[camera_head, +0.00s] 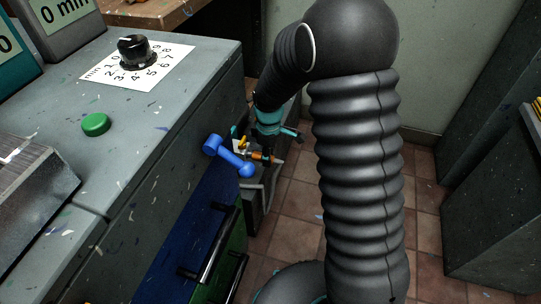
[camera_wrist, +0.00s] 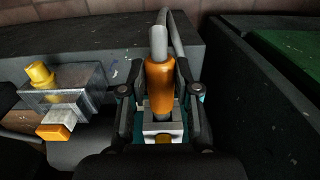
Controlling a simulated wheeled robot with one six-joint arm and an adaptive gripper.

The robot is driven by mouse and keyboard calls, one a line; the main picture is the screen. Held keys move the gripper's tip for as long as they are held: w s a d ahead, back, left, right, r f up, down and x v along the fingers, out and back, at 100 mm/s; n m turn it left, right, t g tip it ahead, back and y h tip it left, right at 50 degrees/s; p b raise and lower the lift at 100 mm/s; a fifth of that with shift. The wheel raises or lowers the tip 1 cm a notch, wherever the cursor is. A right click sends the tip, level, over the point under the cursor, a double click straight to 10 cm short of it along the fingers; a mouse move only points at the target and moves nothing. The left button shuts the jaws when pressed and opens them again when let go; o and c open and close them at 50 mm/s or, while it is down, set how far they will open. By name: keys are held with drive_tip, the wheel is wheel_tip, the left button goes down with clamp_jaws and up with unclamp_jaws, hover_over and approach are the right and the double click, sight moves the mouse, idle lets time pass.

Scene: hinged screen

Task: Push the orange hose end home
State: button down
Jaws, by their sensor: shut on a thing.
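The orange hose end (camera_wrist: 160,85) stands between the two dark fingers of my gripper (camera_wrist: 160,98) in the wrist view. My gripper is shut on it. A grey hose (camera_wrist: 158,42) comes out of its top and bends over behind it. Its lower end meets a dark neck above a pale grey block (camera_wrist: 162,127); I cannot tell how deep it sits. In the head view the orange hose end (camera_head: 256,156) shows small beside the cabinet, and my gripper (camera_head: 265,152) is partly hidden there.
A metal block with a yellow knob (camera_wrist: 40,74) and a yellow-orange piece (camera_wrist: 56,131) stands left of my gripper. A blue handle (camera_head: 231,157) juts from the cabinet close to my arm. A dark wall (camera_wrist: 245,90) rises on the right. Tiled floor (camera_head: 296,235) is clear.

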drive_tip(key=shift+w+a, duration=0.2)
drive_tip(key=shift+a, duration=0.25)
drive_tip(key=shift+w+a, duration=0.2)
drive_tip(key=shift+a, duration=0.25)
drive_tip(key=c, duration=0.8)
unclamp_jaws()
drive_tip(key=shift+o, duration=0.2)
wheel_tip(320, 180, up, 12)
drive_tip(key=shift+w, duration=0.1)
